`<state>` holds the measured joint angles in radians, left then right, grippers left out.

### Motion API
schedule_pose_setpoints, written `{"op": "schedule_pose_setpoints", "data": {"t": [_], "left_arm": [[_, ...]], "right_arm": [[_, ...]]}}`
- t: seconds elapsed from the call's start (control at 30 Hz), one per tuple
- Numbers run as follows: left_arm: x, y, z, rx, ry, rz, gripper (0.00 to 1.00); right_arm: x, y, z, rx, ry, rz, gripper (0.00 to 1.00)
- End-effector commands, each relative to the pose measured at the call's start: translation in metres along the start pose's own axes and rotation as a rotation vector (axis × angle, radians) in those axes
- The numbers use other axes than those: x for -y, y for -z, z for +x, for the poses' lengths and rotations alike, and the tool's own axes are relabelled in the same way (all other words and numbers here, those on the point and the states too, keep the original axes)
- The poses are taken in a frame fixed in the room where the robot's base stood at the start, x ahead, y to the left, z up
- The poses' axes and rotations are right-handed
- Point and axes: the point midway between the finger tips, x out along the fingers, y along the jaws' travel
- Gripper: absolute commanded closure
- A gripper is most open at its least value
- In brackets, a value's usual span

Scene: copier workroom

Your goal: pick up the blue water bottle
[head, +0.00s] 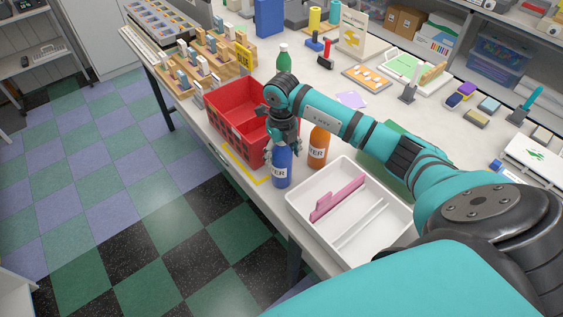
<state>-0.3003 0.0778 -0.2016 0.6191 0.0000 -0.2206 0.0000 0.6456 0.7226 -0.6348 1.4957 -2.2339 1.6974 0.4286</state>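The blue water bottle (282,171) stands upright near the front edge of the table, with a white label around its body. My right gripper (284,152) points down over it from above. Its fingers are spread on either side of the bottle's top and look wider apart than the bottle. The gripper hides the cap and neck. Whether a finger touches the bottle is not clear. My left gripper is not in view.
An orange bottle (318,148) stands close on the right. A red basket (234,117) is just behind on the left. A white divided tray (345,232) with a pink divider lies to the right. A green bottle (283,58) stands farther back.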

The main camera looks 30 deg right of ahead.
Motion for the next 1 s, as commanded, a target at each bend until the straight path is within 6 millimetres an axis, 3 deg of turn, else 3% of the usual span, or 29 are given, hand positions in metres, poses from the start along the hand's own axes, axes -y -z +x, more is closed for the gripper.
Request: {"op": "schedule_pose_setpoints", "data": {"t": [0.07,0.5,0.77,1.0], "left_arm": [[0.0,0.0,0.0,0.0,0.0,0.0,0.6],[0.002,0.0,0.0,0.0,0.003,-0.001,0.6],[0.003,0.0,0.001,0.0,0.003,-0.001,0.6],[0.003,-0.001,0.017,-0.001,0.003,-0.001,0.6]], "right_arm": [[0.0,0.0,0.0,0.0,0.0,0.0,0.43],[0.0,0.0,-0.001,0.0,0.0,0.0,1.0],[0.0,-0.001,-0.004,0.004,0.0,0.0,1.0],[0.001,-0.003,-0.036,0.01,0.0,0.0,1.0]]}}
